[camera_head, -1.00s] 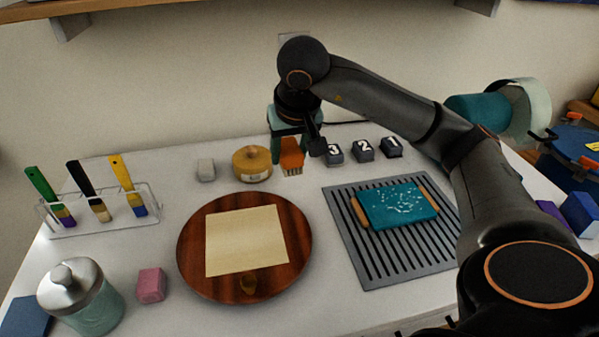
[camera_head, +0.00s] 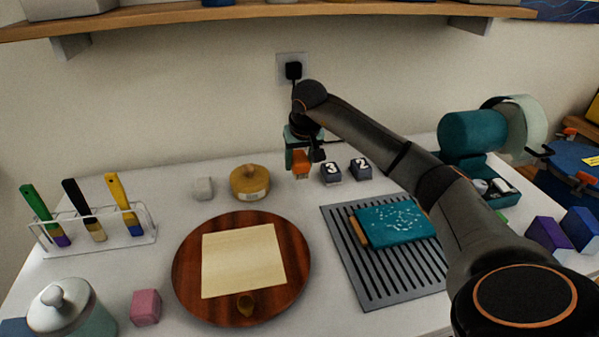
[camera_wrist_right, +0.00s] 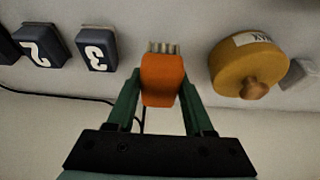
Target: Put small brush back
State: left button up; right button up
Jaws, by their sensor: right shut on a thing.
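The small brush (camera_head: 300,163) has an orange body with pale bristles. My right gripper (camera_head: 300,158) is shut on it near the back of the table, just right of the round yellow-brown lidded pot. In the right wrist view the orange brush (camera_wrist_right: 162,80) sits between the green fingers, its bristles pointing away from the gripper. I cannot tell whether the bristles touch the table. A clear rack (camera_head: 100,232) at the left holds three brushes with green, black and yellow handles. My left gripper is not in view.
The yellow-brown pot (camera_head: 250,184) and dark blocks numbered 3 (camera_head: 331,173) and 2 (camera_head: 361,170) stand close to the brush. A round wooden board (camera_head: 190,270) bears a pale sheet. A slatted grey mat (camera_head: 385,290) holds a teal block.

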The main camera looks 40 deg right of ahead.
aim_at(299, 172)
jog(key=shift+w+d+f, duration=0.15)
jog(key=shift+f, duration=0.15)
jog(key=shift+w+d+f, duration=0.1)
jog(key=shift+f, duration=1.5)
jog(key=shift+f, duration=0.2)
jog(key=o, duration=1.2)
jog(key=shift+r, duration=0.1)
jog(key=shift+r, duration=0.55)
jog(key=v, duration=1.1)
jog(key=shift+s+p, duration=0.25)
jog(key=shift+p, duration=0.15)
